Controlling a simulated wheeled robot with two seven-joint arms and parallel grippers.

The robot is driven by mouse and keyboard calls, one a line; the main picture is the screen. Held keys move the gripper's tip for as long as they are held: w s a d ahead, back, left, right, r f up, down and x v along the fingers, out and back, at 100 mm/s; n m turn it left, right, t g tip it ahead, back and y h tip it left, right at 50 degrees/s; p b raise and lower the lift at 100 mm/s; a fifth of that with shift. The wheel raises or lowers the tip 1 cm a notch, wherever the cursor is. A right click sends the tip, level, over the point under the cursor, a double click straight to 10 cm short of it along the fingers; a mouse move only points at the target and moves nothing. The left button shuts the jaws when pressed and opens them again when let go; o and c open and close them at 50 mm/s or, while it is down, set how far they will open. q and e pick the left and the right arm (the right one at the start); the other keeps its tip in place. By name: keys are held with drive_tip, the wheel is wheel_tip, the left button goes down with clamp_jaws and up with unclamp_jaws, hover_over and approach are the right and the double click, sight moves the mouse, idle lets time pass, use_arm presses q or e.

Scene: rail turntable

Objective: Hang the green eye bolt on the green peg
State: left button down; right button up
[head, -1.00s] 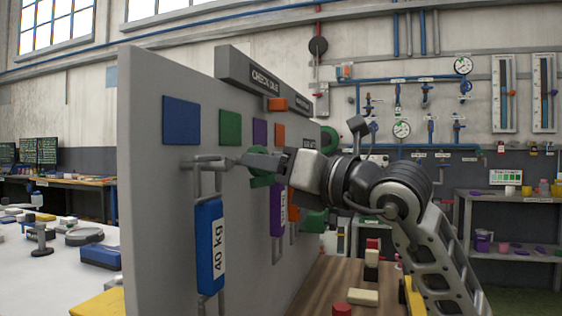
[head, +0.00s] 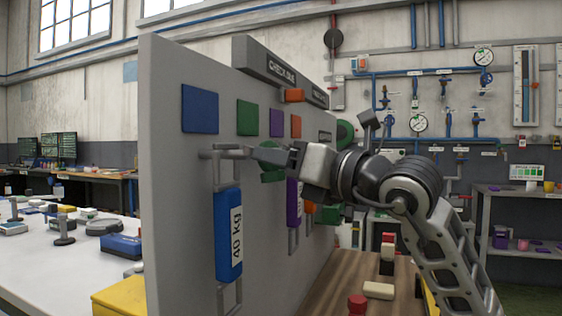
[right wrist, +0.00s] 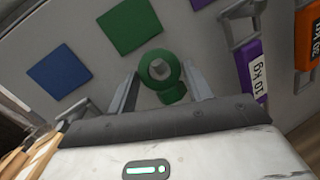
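The green eye bolt (right wrist: 171,92) is at the grey board, below the green square (head: 247,118). In the right wrist view, its ring surrounds the grey end of a peg (right wrist: 159,69); I cannot tell how far on it sits. My right gripper (right wrist: 161,88) has its two fingers apart, one on each side of the eye bolt, with visible gaps. In the head view, the right gripper (head: 264,156) partly hides the eye bolt (head: 271,175) and hides the peg under the green square. My left gripper is not in view.
A blue 40 kg weight (head: 229,236) hangs left of the gripper, and a purple 10 kg weight (right wrist: 247,73) hangs close on its other side. The board (head: 175,215) stands upright over a wooden top (head: 335,290) with loose blocks. A white table (head: 70,265) is at left.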

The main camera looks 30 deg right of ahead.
drive_tip(key=o, duration=0.3)
use_arm(q)
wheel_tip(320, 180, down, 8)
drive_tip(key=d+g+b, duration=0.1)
drive_tip(key=b, duration=0.3)
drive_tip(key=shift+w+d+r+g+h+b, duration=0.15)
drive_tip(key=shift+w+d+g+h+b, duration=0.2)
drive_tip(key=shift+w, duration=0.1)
use_arm(e)
drive_tip(key=v, duration=1.6)
drive_tip(key=shift+r, duration=0.1)
